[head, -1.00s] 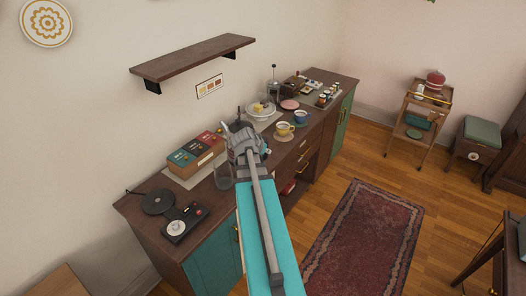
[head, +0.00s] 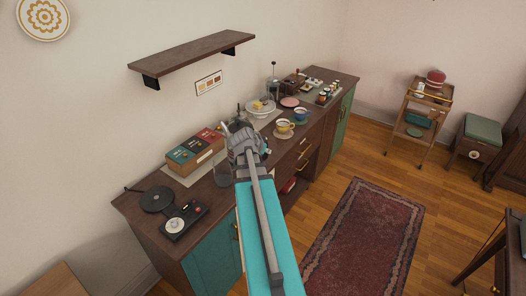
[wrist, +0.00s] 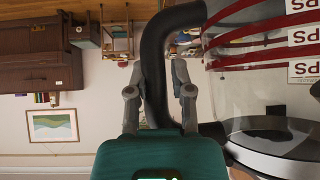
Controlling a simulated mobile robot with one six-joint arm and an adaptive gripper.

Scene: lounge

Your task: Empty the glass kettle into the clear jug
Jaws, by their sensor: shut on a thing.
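My gripper (wrist: 160,95) is shut on the black handle of the glass kettle (wrist: 255,85). In the wrist view, which is upside down, the kettle's clear body fills the right side, with red bands, white labels and a dark round part. It looks roughly upright. In the head view my gripper (head: 242,138) is above the sideboard and hides most of the kettle. The clear jug (head: 222,175) stands on the sideboard just below and left of my gripper, partly hidden by my arm. How much liquid the kettle or jug holds I cannot tell.
A wall shelf (head: 192,55) hangs above. A rug (head: 365,240) lies in front.

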